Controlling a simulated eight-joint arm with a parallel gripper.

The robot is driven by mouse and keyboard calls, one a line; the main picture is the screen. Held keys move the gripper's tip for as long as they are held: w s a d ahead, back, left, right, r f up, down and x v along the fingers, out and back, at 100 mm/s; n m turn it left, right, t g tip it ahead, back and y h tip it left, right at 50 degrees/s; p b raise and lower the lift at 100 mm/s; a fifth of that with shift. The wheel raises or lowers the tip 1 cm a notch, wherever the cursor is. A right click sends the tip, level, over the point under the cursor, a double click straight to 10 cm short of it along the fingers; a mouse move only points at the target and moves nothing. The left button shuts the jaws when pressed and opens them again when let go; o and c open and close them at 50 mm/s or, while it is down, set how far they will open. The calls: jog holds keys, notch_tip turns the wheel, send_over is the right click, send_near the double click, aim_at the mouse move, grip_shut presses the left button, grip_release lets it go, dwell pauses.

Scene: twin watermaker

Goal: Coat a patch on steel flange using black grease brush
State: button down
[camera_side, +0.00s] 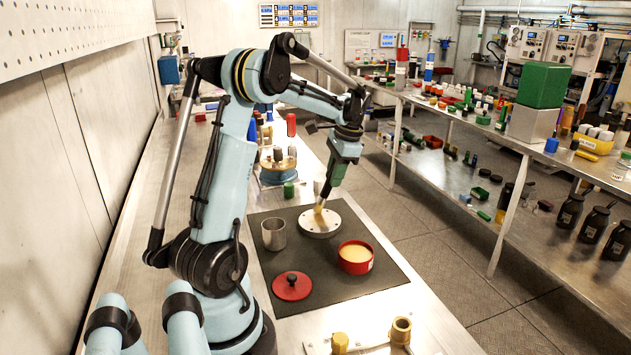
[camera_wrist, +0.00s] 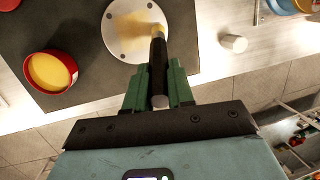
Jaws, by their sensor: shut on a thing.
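The steel flange (camera_side: 313,231) is a pale round disc with holes, lying on a dark mat; it also shows at the top of the wrist view (camera_wrist: 118,42). My gripper (camera_wrist: 158,88), with green fingers, is shut on the black handle of the grease brush (camera_wrist: 158,52). The brush tip is at the flange, over a yellowish smear on its face; in the side view the yellow bristles (camera_side: 319,208) touch or nearly touch it. A red tub (camera_side: 356,265) of yellow grease stands open nearby, also in the wrist view (camera_wrist: 73,74).
A red lid (camera_side: 292,287) with a black knob lies on the mat (camera_side: 325,296). A metal cup (camera_side: 274,235) stands left of the flange. A small green jar (camera_side: 289,190) and a spool-like stand are behind. Brass fittings (camera_side: 401,330) sit at the front.

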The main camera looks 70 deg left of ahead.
jog(key=shift+d, duration=3.2)
notch_tip(320, 180, up, 8)
jog(key=shift+d, duration=0.3)
jog(key=shift+s, duration=0.1)
jog(key=w+d, duration=0.2)
jog(key=d, duration=2.3)
jog(key=shift+w+f, duration=0.15)
jog(key=shift+f, duration=0.25)
